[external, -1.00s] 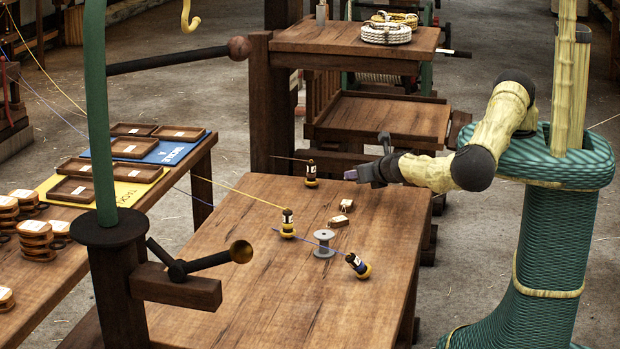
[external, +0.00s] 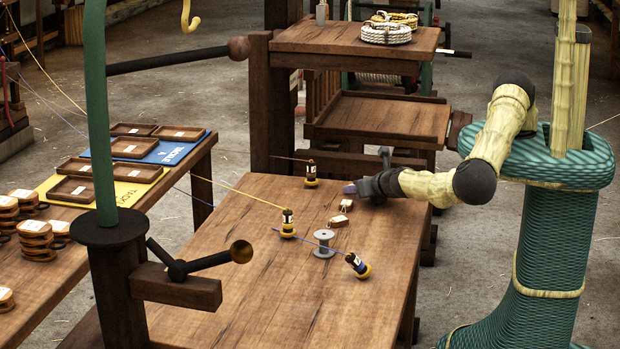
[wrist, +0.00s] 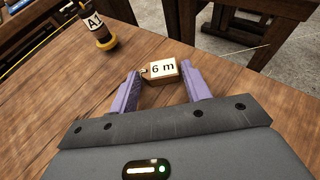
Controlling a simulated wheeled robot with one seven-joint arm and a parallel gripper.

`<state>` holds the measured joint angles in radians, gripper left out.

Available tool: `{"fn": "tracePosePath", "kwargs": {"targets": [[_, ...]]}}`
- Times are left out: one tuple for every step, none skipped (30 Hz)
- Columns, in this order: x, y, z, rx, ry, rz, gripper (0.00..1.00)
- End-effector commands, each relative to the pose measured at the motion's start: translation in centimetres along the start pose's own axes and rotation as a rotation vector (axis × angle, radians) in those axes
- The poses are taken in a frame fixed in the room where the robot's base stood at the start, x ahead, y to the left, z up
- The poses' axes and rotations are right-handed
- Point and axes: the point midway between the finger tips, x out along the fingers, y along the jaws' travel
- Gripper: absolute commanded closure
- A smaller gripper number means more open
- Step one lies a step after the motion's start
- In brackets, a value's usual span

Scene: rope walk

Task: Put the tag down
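The wooden tag with a white "6 m" label (wrist: 163,69) sits between the two purple fingertips of my gripper (wrist: 160,82) in the wrist view. It spans the gap, and the fingers appear shut on its two ends. In the external view my gripper (external: 350,188) hangs low over the table's far right part, and its held tag cannot be made out there. Whether the tag touches the wood cannot be told. The bobbin marked A1 (wrist: 96,24) stands ahead and to the left in the wrist view; it seems to be the far bobbin (external: 311,174).
Two small tags, one farther (external: 346,205) and one nearer (external: 340,221), lie on the table (external: 240,280). A grey spool (external: 324,244), a yellow-line bobbin (external: 288,223) and a tilted blue-line bobbin (external: 357,265) are nearby. A wooden stand (external: 385,118) rises behind.

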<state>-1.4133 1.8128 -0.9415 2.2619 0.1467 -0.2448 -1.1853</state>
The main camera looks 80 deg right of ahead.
Motion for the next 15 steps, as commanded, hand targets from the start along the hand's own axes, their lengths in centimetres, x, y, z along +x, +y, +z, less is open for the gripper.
{"fn": "tracePosePath", "kwargs": {"targets": [[-0.01,0.01,0.03,0.000,0.000,0.000,0.42],[-0.01,0.01,0.03,0.000,0.000,0.000,0.38],[-0.02,0.01,0.03,0.000,0.000,0.000,0.38],[-0.02,0.01,0.03,0.000,0.000,0.000,0.38],[-0.02,0.01,0.03,0.000,0.000,0.000,0.38],[-0.02,0.01,0.03,0.000,0.000,0.000,0.38],[-0.02,0.01,0.03,0.000,0.000,0.000,0.38],[-0.02,0.01,0.04,0.000,0.000,0.000,0.38],[-0.02,0.01,0.05,0.000,0.000,0.000,0.38],[-0.04,0.01,0.08,0.000,0.000,0.000,0.38],[-0.07,0.01,0.15,0.000,0.000,0.000,0.38],[-0.13,0.01,0.31,0.001,0.000,0.000,0.38],[-0.20,0.02,0.48,0.001,0.001,0.000,0.38],[-0.40,0.07,0.28,0.000,0.001,0.002,0.38],[-0.76,0.10,0.23,0.000,0.001,0.002,0.38]]}}
